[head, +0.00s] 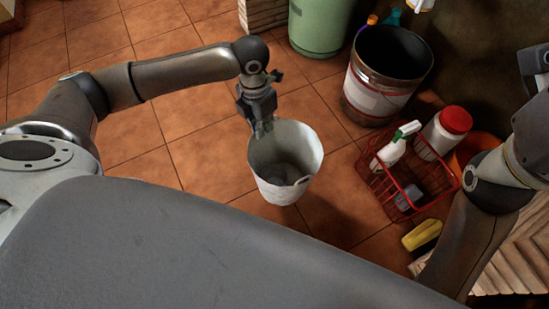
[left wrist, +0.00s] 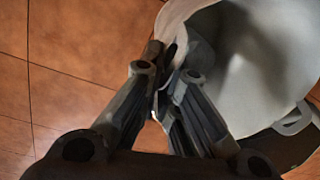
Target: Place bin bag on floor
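The only thing that fits the bin bag (head: 279,192) is a pale grey, open-topped, bucket-shaped container with a handle slot in its rim. It is upright or nearly so, below the middle of the head view. In the left wrist view the bin bag (left wrist: 255,60) fills the upper right. My left gripper (head: 262,128) points down at its far rim. In the left wrist view the fingers (left wrist: 165,95) close on the rim from both sides. I cannot tell whether its base touches the floor. My right arm is at the right edge; its fingers are not clearly shown.
The tiled floor (head: 140,120) is clear to the left. A red wire basket (head: 408,205) with bottles stands right, a yellow sponge-like block (head: 422,235) in front. A large dark-rimmed bucket (head: 378,100) and a green cylinder (head: 320,28) stand behind.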

